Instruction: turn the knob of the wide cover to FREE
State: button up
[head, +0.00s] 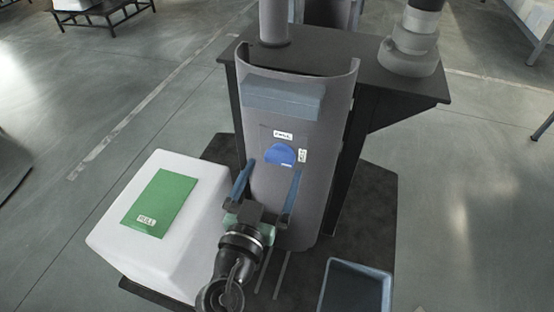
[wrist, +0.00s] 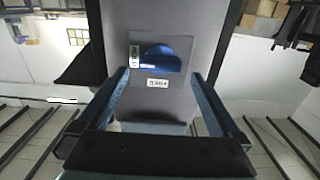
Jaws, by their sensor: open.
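The wide cover (head: 275,210) is a tall, curved grey shell standing upright in front of a dark stand. Its round blue knob (head: 280,154) sits on its front face, with one small white label above and another at its right. In the wrist view the knob (wrist: 163,60) shows as a blue half-disc on a grey plate, between the fingertips; the labels are at its left and below it, too small to read surely. My gripper (head: 273,169) is open and empty, its two blue fingers spread wide and pointing at the cover just below the knob. I cannot tell whether they touch it.
A white box (head: 110,235) with a green label panel stands left of the cover. A blue-grey tray (head: 356,290) lies at the lower right. A dark stand (head: 335,60) with grey columns is behind the cover. Open floor lies on both sides.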

aim_at(277, 161)
jog(key=shift+x, duration=1.75)
jog(key=c, duration=1.3)
